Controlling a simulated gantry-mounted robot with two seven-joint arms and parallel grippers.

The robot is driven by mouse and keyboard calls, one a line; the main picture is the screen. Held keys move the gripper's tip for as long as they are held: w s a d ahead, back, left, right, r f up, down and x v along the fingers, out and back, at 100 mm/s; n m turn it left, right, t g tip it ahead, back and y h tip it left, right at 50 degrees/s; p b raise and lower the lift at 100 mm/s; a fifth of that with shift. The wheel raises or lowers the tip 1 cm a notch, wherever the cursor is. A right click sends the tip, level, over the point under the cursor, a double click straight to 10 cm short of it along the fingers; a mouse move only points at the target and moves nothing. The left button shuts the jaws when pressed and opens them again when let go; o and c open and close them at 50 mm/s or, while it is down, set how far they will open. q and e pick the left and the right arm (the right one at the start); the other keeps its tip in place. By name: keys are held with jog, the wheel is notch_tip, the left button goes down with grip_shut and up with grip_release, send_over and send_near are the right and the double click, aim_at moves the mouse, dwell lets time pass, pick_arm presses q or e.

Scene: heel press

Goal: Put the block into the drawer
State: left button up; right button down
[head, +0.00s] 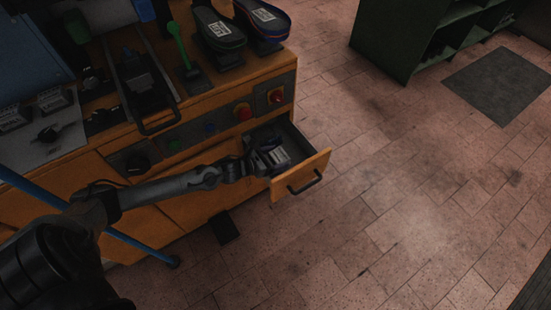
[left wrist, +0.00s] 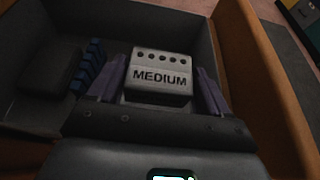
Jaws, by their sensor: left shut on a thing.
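The block (left wrist: 161,73) is light grey, marked "MEDIUM", with a row of dark holes along its top edge in the left wrist view. My left gripper (left wrist: 160,88) is shut on it, with a purplish finger at each side. In the head view my left gripper (head: 266,150) reaches down into the open drawer (head: 313,172), and the block (head: 280,157) shows partly beside it. The drawer has an orange front with a dark handle and a dark inside. Whether the block touches the drawer floor I cannot tell. My right gripper is not in view.
A blue ribbed piece (left wrist: 88,68) is in the drawer, left of the block. A green shelf (head: 400,45) stands beyond open tiled floor.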

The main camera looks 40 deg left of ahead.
pick_arm(q)
jog(key=shift+w+a, duration=0.15)
jog(key=shift+f+b, duration=0.45)
jog(key=shift+f, duration=0.05)
jog(key=o, duration=1.3)
jog(key=shift+c, duration=0.2)
jog(key=shift+r+p, duration=0.4)
jog(key=p+v, duration=0.1)
jog(key=v, duration=0.1)
jog(key=p+v, duration=0.4)
jog(key=shift+r, duration=0.35)
jog(key=shift+p+v, duration=0.7)
jog(key=shift+v, duration=0.1)
